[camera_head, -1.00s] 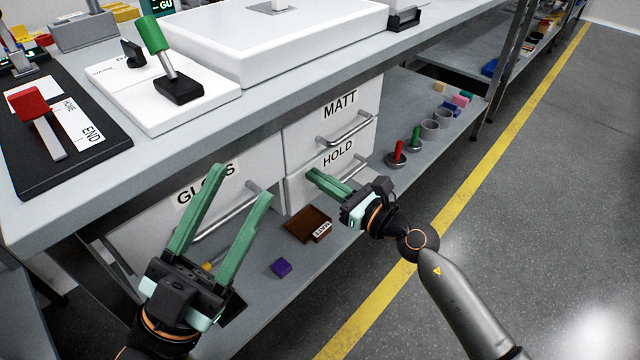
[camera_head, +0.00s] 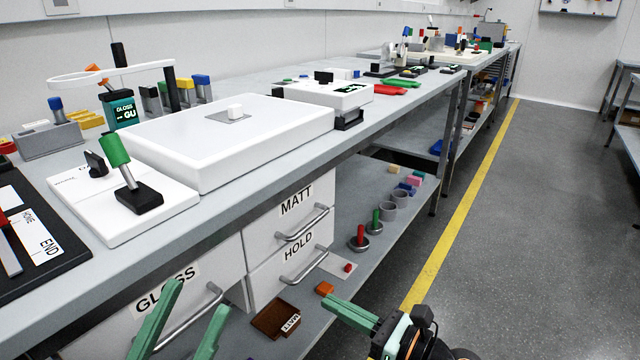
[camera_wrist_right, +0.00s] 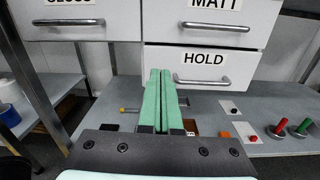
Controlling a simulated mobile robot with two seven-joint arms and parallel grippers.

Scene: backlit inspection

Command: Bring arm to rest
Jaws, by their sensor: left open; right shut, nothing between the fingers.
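My left gripper (camera_head: 186,325) is at the bottom left of the head view, in front of the GLOSS drawer (camera_head: 180,290). Its two green fingers are spread with nothing between them. My right gripper (camera_head: 352,315) is at the bottom of the head view, right of the HOLD drawer (camera_head: 272,276). Its green fingers are together and empty. Most of both arms is out of view.
The bench (camera_head: 215,215) carries a white light box (camera_head: 225,135) and a stand with a green-topped lever (camera_head: 115,150). The MATT drawer (camera_head: 292,214) is above HOLD. The lower shelf holds a brown tray (camera_head: 268,322), an orange block (camera_head: 324,288) and red and green handles. The floor aisle (camera_head: 530,250) is clear.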

